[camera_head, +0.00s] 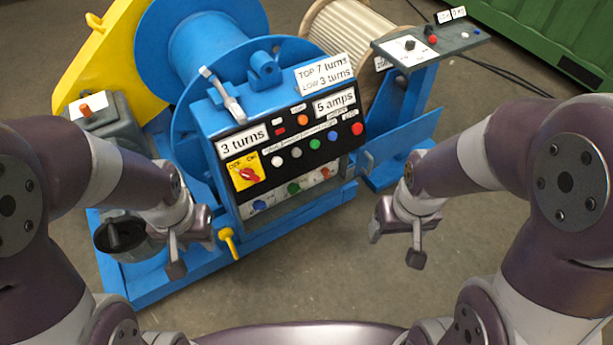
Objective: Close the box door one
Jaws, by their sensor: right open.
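A blue control box (217,119) stands at the centre on a blue machine, its sloped front covered with buttons, labels and a yellow switch plate (244,170). I cannot tell which part is box door one or how far any door stands open. A grey lever (222,95) stands on the box's upper left. My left gripper (192,258) is open and empty, in front of the box's lower left, close to a yellow handle (229,243). My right gripper (396,247) is open and empty, over bare floor right of the box, apart from it.
A large blue drum (210,45) and a yellow guard (118,50) rise behind the box. A grey switch panel (455,40) on a blue post stands at right. A green container (545,35) is at the far right. The floor (310,265) in front is clear.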

